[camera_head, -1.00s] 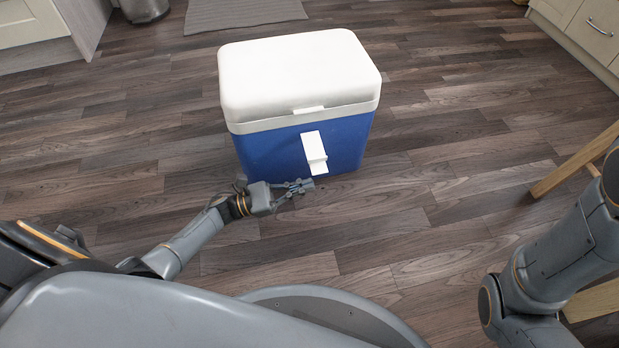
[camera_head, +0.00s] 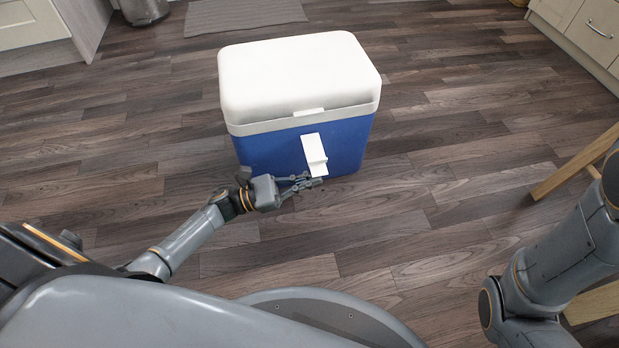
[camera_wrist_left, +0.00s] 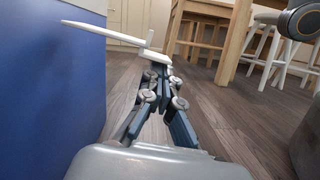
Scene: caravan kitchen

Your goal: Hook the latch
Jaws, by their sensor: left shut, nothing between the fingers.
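The blue cooler (camera_head: 265,153) with its closed white lid (camera_head: 298,75) stands on the floor. Its white latch (camera_head: 313,148) hangs down the front, below the small lip (camera_head: 309,111) on the lid's rim, and is not hooked over it. In the left wrist view the latch (camera_wrist_left: 105,34) slants out from the blue wall (camera_wrist_left: 50,90), its lower end beyond my fingers. My left gripper (camera_head: 318,182) is shut and empty, low in front of the cooler, just below the latch's lower end. I cannot tell whether they touch. My right gripper is out of view.
Cabinets (camera_head: 590,30) are at the back right. A grey mat (camera_head: 245,14) lies behind the cooler. The floor around the cooler is clear.

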